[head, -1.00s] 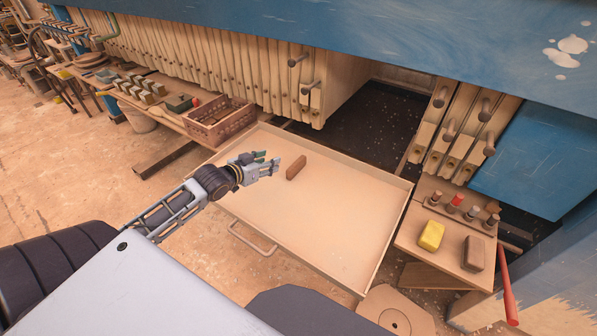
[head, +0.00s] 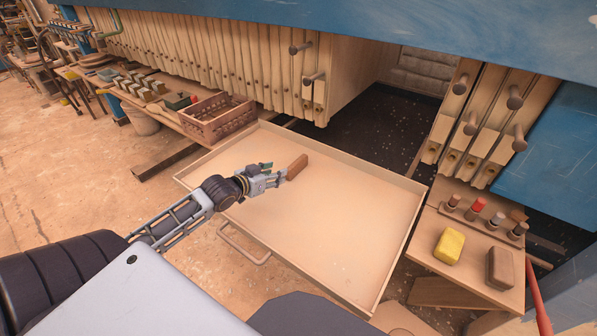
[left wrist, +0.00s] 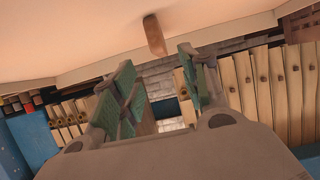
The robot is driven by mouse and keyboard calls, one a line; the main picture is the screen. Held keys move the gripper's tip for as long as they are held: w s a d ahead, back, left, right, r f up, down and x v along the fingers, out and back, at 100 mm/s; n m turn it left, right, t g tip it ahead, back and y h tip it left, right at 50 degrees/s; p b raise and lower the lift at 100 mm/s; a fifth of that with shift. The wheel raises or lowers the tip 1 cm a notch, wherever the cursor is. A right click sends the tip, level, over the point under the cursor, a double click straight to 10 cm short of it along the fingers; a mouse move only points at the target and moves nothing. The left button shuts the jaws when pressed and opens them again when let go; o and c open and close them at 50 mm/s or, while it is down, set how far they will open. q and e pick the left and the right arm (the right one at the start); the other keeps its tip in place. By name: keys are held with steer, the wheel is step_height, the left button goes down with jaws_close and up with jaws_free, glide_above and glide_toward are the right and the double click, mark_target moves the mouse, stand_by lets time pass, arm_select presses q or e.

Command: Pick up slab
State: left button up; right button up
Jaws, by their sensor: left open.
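The slab is a small brown block (head: 297,166) lying on the wide tan tray (head: 340,215), towards its far left part. My left gripper (head: 276,171) is low over the tray, just left of the slab, with its fingers pointing at it. In the left wrist view the slab (left wrist: 154,36) shows beyond the green-padded fingers (left wrist: 158,92), which are apart with nothing between them. I cannot tell from the head view whether a fingertip touches the slab. My right gripper is not in view.
A brown crate (head: 216,118) stands on the bench left of the tray. At right, a small wooden stand holds a yellow block (head: 448,246), a brown block (head: 500,267) and several capped pegs. Tall tan press plates line the back. The tray's middle and front are clear.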

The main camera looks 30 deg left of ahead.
mark_target(288, 168)
arm_select(q)
steer(key=shift+f, duration=0.15)
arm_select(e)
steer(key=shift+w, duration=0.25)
arm_select(q)
steer(key=shift+w+f, duration=0.1)
steer(key=shift+w, duration=0.1)
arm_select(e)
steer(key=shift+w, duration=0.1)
arm_select(q)
steer(key=shift+b+x, duration=0.35)
steer(key=shift+x, duration=1.6)
steer(key=shift+b+x, duration=0.35)
steer(key=shift+x, duration=1.75)
steer(key=shift+w, duration=0.1)
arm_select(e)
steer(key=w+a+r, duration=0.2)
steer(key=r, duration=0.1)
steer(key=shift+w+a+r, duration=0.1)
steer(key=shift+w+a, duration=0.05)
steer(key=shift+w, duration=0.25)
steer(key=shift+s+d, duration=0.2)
